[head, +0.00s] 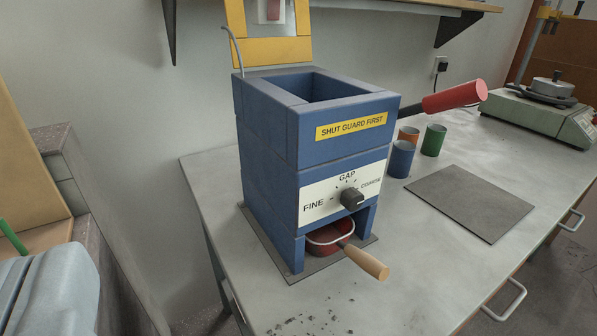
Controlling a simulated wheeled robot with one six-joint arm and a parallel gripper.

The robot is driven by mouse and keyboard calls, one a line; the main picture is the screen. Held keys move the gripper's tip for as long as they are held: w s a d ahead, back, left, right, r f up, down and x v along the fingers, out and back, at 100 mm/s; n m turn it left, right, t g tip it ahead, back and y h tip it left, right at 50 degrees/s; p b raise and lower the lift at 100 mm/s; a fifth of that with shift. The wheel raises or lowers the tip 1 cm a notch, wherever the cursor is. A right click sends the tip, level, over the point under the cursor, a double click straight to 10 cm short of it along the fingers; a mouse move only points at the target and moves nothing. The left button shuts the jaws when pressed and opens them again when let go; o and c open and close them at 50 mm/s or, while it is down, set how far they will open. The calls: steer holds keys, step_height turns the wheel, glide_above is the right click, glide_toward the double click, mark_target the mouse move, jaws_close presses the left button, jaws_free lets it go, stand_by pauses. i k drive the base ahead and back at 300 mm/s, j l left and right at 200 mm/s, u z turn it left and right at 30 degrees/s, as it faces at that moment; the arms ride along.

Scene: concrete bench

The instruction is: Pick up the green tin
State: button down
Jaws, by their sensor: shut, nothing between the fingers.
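The green tin (433,140) stands upright on the grey bench top, to the right of the blue machine. It looks open at the top. It stands beside and slightly behind a blue tin (401,159), with an orange tin (409,135) close on its left. The red handle of the machine reaches out above and behind the tins. My gripper does not show in the head view, so its place relative to the green tin cannot be seen.
The blue machine (262,135) stands left of the tins, its red-gripped handle (455,96) sticking out right. A wooden-handled red pan (330,237) sits in its base. A dark mat (467,202) lies before the tins. A scale (535,112) stands back right.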

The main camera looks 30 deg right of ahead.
mark_target(435, 133)
steer(key=z, duration=1.5)
